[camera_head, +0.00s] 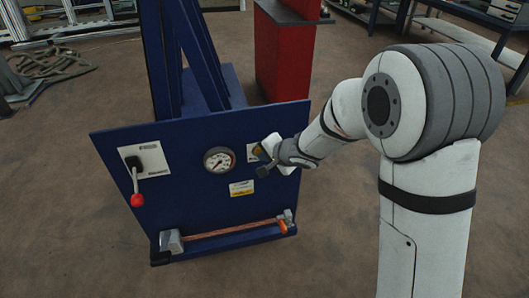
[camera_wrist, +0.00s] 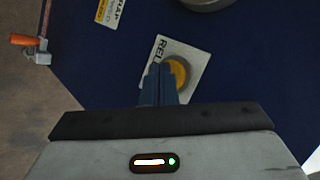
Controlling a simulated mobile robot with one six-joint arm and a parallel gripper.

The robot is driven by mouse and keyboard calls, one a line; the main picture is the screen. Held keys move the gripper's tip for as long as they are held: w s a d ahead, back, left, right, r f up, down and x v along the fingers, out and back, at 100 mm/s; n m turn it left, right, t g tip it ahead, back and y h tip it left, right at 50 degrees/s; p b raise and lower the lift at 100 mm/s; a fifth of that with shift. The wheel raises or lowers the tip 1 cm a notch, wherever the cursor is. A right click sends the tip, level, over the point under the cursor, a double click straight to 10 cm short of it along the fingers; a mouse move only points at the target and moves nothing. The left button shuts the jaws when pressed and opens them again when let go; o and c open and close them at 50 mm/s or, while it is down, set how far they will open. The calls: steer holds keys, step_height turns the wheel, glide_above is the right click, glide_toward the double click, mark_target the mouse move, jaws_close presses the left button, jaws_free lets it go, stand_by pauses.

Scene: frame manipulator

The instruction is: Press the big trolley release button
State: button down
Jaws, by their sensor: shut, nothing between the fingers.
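The release button is a yellow round button (camera_wrist: 178,72) on a white plate (camera_wrist: 190,52) lettered "REL…", set in a dark blue panel (camera_wrist: 250,80). My gripper (camera_wrist: 158,72) is shut and empty. In the wrist view its fingertips overlap the left edge of the button and hide part of the plate. I cannot tell whether they touch the button. In the head view my gripper (camera_head: 264,160) is at the right part of the panel (camera_head: 190,200), in front of the white plate (camera_head: 251,152), and mostly hides the button.
A round gauge (camera_head: 219,160) sits left of my gripper, with a yellow label (camera_head: 241,188) below. A red-knobbed lever (camera_head: 137,185) is at the panel's left. A bar with an orange handle (camera_head: 281,226) runs along the bottom. A red cabinet (camera_head: 284,55) stands behind.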

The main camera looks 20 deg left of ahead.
steer(key=shift+w, duration=0.1)
stand_by(0.5)
steer(key=shift+s+d, duration=0.4)
steer(key=shift+s, duration=0.3)
steer(key=shift+s, duration=0.1)
steer(key=s+d, duration=0.1)
steer(key=s, duration=0.1)
steer(key=s+d, duration=0.1)
steer(key=s, duration=0.1)
steer(key=shift+d, duration=0.3)
steer(key=shift+d, duration=0.1)
